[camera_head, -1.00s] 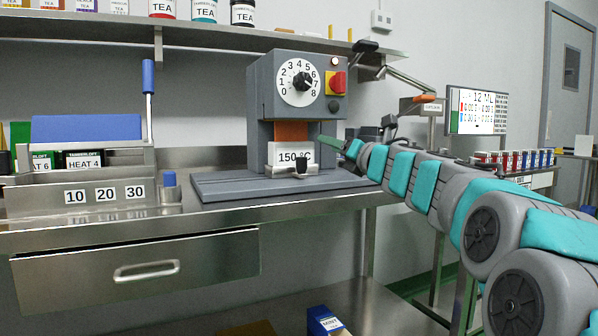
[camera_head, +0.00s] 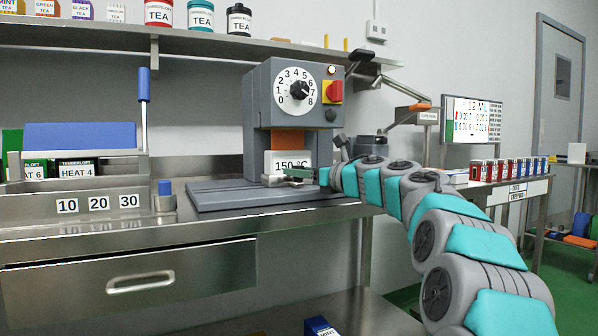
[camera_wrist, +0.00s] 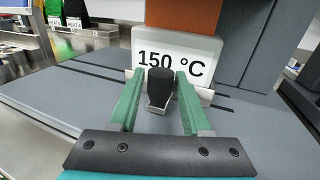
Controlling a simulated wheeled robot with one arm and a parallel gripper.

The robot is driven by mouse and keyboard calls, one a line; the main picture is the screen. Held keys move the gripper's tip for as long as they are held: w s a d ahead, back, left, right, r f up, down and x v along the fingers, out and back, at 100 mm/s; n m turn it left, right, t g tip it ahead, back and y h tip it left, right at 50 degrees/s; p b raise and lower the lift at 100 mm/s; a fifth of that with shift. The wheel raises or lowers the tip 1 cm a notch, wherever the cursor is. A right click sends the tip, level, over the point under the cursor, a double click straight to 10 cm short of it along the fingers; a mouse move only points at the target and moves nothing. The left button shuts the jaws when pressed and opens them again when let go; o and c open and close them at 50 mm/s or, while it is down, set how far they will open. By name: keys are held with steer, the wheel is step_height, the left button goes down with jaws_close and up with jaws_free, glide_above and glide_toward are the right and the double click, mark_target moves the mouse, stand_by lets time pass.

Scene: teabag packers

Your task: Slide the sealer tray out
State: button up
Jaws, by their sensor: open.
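The sealer (camera_head: 262,110) is a grey machine on the steel bench, with a numbered dial, a red and yellow switch and an orange block. Its pale tray (camera_head: 280,160), labelled 150 °C, sits under the orange block; it also shows in the wrist view (camera_wrist: 197,49). A black knob handle (camera_wrist: 160,87) stands at the tray's front on a small metal bracket. My gripper (camera_wrist: 157,80) is open, its green fingers on either side of the knob with visible gaps. In the head view my gripper (camera_head: 300,174) covers the handle.
The sealer's grey base plate (camera_head: 220,196) spreads in front of the tray. A steel rack marked 10, 20, 30 (camera_head: 75,220) with a blue-handled lever (camera_head: 144,90) stands at left. A closed drawer (camera_head: 200,270) is below. A monitor (camera_head: 470,118) stands at right.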

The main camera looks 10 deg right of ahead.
steer(key=shift+w+a, duration=0.1)
steer(key=shift+w, duration=0.05)
jaws_close()
stand_by(0.4)
stand_by(1.0)
